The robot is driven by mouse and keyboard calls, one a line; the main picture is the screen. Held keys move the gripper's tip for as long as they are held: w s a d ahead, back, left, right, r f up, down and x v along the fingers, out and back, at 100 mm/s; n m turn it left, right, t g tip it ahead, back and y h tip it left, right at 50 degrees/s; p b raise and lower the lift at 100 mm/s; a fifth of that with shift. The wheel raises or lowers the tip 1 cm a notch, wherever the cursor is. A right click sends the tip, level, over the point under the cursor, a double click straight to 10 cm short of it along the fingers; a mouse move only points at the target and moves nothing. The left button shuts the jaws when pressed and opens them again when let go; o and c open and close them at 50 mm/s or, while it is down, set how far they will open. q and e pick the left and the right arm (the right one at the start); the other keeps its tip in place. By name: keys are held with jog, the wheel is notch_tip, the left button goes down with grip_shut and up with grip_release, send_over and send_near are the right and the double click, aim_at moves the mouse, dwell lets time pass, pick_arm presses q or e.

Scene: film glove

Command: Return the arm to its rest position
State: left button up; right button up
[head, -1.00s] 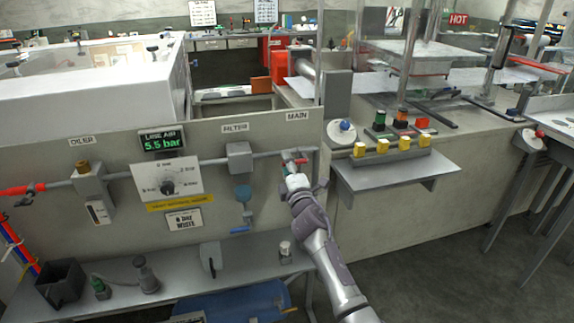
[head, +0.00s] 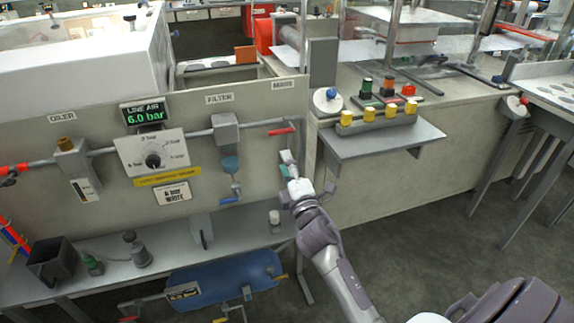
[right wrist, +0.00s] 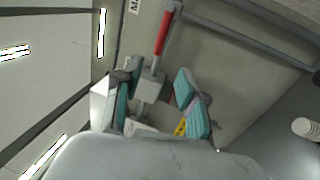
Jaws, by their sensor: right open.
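My right arm reaches up from the lower right in the head view. Its gripper (head: 287,164) is just below the main valve's red handle (head: 281,131), in front of the grey panel. In the right wrist view the gripper (right wrist: 155,102) has its two teal-padded fingers spread apart, with nothing held between them. The red handle (right wrist: 162,34) shows beyond the fingertips, apart from them. Part of the valve body shows between the fingers. My left gripper is not in view.
The pressure display (head: 142,114) reads 6.0 bar. A shelf (head: 236,243) below the panel carries a black bin (head: 52,262) and small bottles. A blue tank (head: 222,279) lies under it. A ledge with yellow buttons (head: 380,145) stands to the right. The floor at lower right is clear.

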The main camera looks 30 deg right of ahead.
dwell(0.4)
jog(key=s+a+f+m+g+y+p, duration=0.1)
jog(key=a+f+m+g, duration=0.1)
jog(key=f, duration=0.8)
jog(key=s+a+f+m+g+y+p, duration=0.1)
jog(key=s+f+g, duration=0.15)
jog(key=f, duration=0.75)
jog(key=s+a+f+m+g+y+p, duration=0.15)
jog(key=s+f, duration=0.25)
jog(key=f, duration=0.4)
jog(key=s+a+f+m+g, duration=0.25)
jog(key=s+f, duration=0.25)
jog(key=f, duration=0.4)
jog(key=s+a+f+m+g, duration=0.2)
jog(key=s+f+g, duration=0.3)
jog(key=s+f, duration=0.8)
jog(key=s+a+f+m+g+p, duration=0.1)
jog(key=s+f+m+g, duration=0.1)
jog(key=s, duration=1.1)
jog(key=s+f+m+g+y+p, duration=0.1)
jog(key=s+f+m+g, duration=0.1)
jog(key=s, duration=1)
jog(key=shift+s+a+f+g, duration=0.35)
jog(key=shift+a+f+g, duration=0.05)
jog(key=shift+f+g, duration=0.2)
